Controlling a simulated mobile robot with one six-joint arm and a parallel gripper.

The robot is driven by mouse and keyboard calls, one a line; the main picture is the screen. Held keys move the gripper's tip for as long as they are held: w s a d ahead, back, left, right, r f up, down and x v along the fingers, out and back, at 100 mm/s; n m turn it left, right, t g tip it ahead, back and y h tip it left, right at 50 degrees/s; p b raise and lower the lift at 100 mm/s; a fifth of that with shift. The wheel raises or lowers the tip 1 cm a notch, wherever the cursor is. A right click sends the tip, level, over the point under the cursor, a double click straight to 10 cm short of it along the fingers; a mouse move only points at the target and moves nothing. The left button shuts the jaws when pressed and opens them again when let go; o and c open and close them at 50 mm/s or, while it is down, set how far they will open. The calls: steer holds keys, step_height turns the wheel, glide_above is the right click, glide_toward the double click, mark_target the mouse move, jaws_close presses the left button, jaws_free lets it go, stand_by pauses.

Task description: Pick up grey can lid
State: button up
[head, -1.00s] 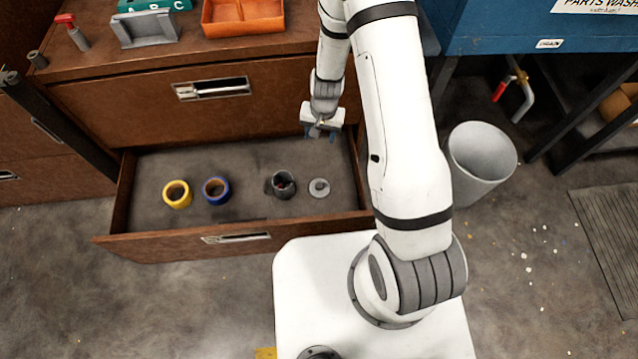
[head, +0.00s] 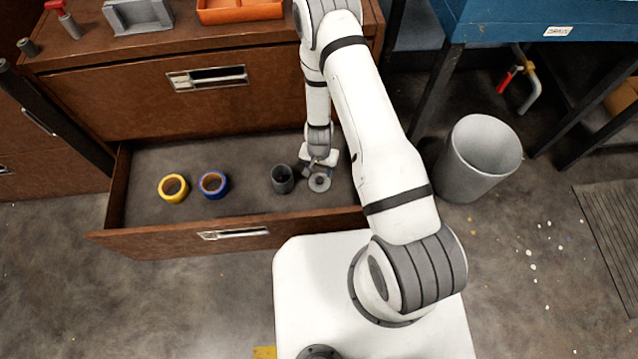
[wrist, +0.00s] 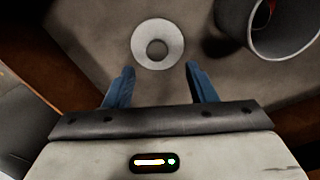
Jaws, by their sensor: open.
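The grey can lid (head: 319,183) lies flat on the floor of the open drawer, right of the dark grey can (head: 283,179). In the wrist view the lid (wrist: 158,43) is a light grey disc with a darker round centre, just beyond the fingertips and between their lines. My gripper (head: 318,168) is above the drawer, right over the lid's back side in the head view. In the wrist view my gripper (wrist: 159,68) has its two blue fingers apart with nothing between them. In the head view the gripper hides part of the lid.
The can (wrist: 284,27) stands close to the lid in the wrist view. A yellow tape roll (head: 173,188) and a blue one (head: 213,184) lie left in the drawer (head: 240,222). A grey bin (head: 478,158) stands on the floor right of the cabinet.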

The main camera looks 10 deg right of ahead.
mark_target(319, 179)
steer(key=shift+s+f+b, duration=0.2)
steer(key=shift+f+b, duration=0.7)
steer(key=shift+b, duration=0.4)
steer(key=shift+s+f+b, duration=0.15)
steer(key=shift+f+b, duration=0.75)
steer(key=shift+b, duration=0.4)
steer(key=shift+f+b, duration=0.75)
steer(key=shift+f, duration=0.05)
steer(key=shift+r, duration=0.1)
steer(key=shift+c, duration=0.4)
steer(key=c, duration=1)
steer(key=shift+o, duration=0.2)
steer(key=shift+r, duration=0.15)
